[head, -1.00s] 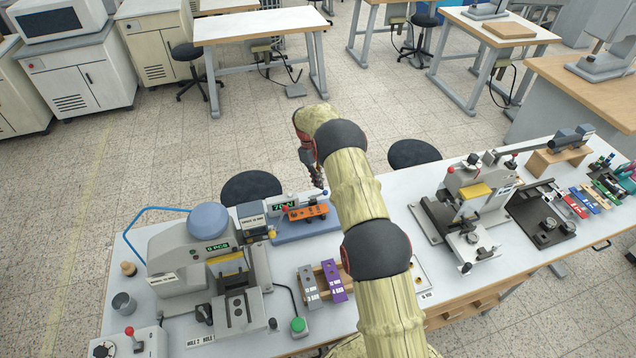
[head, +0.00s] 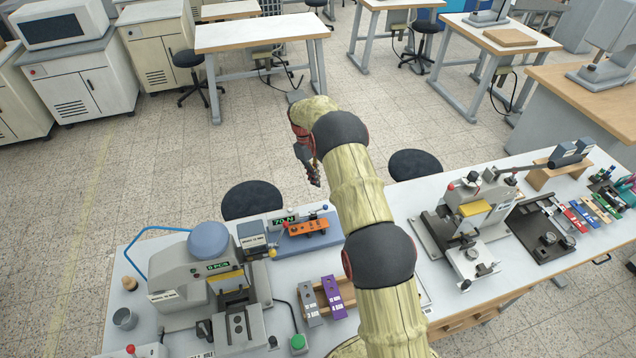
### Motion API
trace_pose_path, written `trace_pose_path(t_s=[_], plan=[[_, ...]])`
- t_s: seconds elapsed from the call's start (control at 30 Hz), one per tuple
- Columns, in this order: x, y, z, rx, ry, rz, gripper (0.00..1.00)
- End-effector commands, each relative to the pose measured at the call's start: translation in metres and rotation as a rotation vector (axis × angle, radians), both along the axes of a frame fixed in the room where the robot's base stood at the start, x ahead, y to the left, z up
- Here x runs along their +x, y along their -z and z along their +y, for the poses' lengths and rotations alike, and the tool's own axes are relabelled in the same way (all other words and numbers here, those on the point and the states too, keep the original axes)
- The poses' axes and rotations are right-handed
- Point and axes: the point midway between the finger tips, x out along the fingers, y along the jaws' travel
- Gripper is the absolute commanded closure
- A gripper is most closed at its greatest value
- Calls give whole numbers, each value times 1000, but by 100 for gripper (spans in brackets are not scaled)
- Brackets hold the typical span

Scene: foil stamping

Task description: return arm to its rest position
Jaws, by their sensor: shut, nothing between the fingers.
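My arm, in a pale yellow cover with dark joints, reaches up over the middle of the white workbench (head: 408,192). My gripper (head: 314,182) hangs at its far end, pointing down, above the far edge of the bench near the orange clamp piece on a blue base. It is small and dark in this view. Its fingers look closed, with nothing seen between them. It touches nothing that I can see. Part of the bench is hidden behind my arm.
On the left stand a grey press with a blue knob (head: 209,241) and a blue-based gauge (head: 306,238). Purple and grey blocks (head: 334,297) sit beside my arm. Another press (head: 470,205) stands to the right.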

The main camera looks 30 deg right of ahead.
Motion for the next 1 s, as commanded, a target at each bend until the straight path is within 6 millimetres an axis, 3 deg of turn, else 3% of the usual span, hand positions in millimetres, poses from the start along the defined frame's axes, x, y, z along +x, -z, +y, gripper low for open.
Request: trace_pose_path(t_s=[0.2,1.0], plan=[[-3,-16,5,1,-1,1,100],[-3,-17,5,0,0,2,100]])
